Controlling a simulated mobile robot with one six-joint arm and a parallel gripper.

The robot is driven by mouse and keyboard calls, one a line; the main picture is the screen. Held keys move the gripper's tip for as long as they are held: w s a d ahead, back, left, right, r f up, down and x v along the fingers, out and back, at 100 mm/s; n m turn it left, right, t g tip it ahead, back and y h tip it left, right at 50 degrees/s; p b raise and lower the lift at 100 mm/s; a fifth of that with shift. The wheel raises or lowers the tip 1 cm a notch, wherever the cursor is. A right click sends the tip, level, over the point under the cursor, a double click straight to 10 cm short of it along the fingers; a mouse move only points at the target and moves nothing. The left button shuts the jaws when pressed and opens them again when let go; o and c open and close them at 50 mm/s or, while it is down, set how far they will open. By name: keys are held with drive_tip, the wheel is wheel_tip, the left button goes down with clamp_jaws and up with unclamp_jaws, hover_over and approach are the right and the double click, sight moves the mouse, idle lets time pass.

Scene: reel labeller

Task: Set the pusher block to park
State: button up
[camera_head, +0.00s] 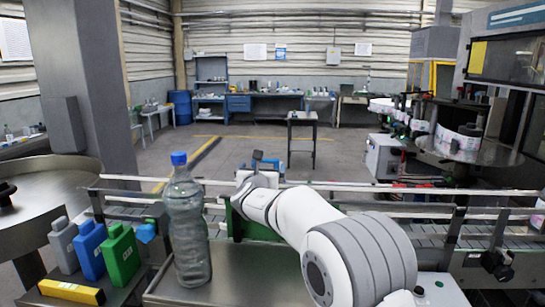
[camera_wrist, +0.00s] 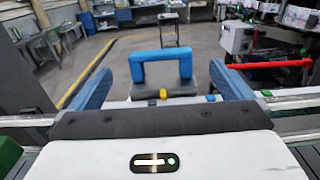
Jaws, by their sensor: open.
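A blue arch-shaped handle (camera_wrist: 160,55) stands in the middle of the wrist view, on what looks like the dark grey pusher block (camera_wrist: 190,89). My gripper (camera_wrist: 160,72) is open, with one blue finger on each side of the handle and a visible gap to both. I cannot tell how far the fingers reach past it. In the head view my arm largely hides the block. No park label is readable.
A conveyor with metal rails (camera_head: 340,190) runs across the front. A clear bottle with a blue cap (camera_head: 187,225) stands left of my arm. Grey, blue and green jugs (camera_head: 90,250) stand farther left. A red bar (camera_wrist: 270,64) shows right of the handle in the wrist view.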

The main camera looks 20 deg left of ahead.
sight(265, 161)
drive_tip(key=p+x, duration=0.4)
drive_tip(key=x, duration=0.4)
drive_tip(key=shift+s, duration=0.1)
drive_tip(key=c, duration=1.3)
